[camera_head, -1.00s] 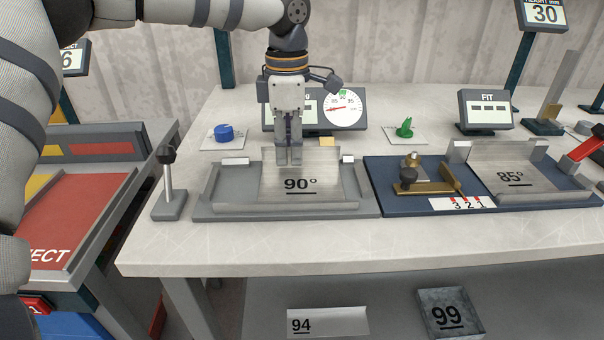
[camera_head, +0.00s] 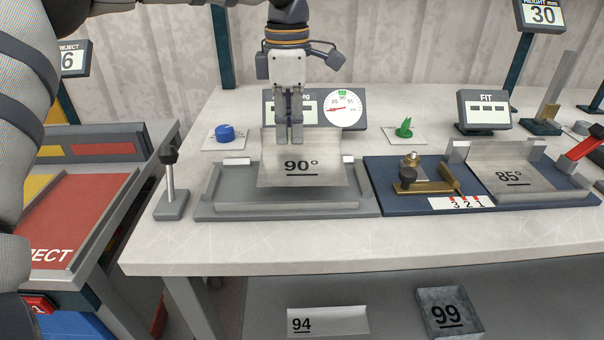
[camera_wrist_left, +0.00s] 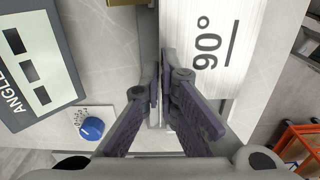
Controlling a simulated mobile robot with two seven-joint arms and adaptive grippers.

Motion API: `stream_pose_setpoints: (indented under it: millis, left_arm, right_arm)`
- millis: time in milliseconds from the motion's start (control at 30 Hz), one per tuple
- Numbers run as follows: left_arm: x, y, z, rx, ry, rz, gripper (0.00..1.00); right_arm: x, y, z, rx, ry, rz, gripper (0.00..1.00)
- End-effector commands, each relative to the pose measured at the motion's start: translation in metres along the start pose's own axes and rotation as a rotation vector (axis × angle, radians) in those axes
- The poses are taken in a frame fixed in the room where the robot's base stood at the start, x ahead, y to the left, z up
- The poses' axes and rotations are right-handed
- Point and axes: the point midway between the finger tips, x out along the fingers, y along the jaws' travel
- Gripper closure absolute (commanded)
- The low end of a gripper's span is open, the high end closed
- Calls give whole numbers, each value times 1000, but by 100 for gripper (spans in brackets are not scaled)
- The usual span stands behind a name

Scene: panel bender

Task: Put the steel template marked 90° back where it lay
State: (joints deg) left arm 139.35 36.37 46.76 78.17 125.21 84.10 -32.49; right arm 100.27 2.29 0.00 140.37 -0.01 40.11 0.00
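The steel template marked 90° (camera_head: 301,172) is a bent plate held above the grey tray (camera_head: 230,206) on the bench. My left gripper (camera_head: 290,138) is shut on its upper edge and points down from above. In the left wrist view the template (camera_wrist_left: 225,45) sits between or against the fingertips (camera_wrist_left: 162,95), its mark seen sideways. The plate's lower edge is apart from the tray floor. My right gripper is not in view.
An angle gauge with a dial (camera_head: 343,108) stands behind the tray. A blue knob (camera_head: 224,133) is at its back left and a black-topped post (camera_head: 169,185) at its left. A blue fixture (camera_head: 375,190) holding the 85° plate (camera_head: 515,168) is on the right. Plates marked 94 (camera_head: 328,321) and 99 (camera_head: 447,314) lie below.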

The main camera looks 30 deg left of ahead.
Motion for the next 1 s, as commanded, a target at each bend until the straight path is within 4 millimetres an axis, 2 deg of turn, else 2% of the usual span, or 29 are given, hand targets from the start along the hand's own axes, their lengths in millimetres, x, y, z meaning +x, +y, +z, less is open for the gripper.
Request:
stream_pose_setpoints:
  millis: [467, 1000]
  left_arm:
    - [-35, 0, 0, 0, -1, 1, 100]
    - [-37, 0, 0, 0, 0, 0, 100]
  right_arm:
    - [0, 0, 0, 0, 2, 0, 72]
    - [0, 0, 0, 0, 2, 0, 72]
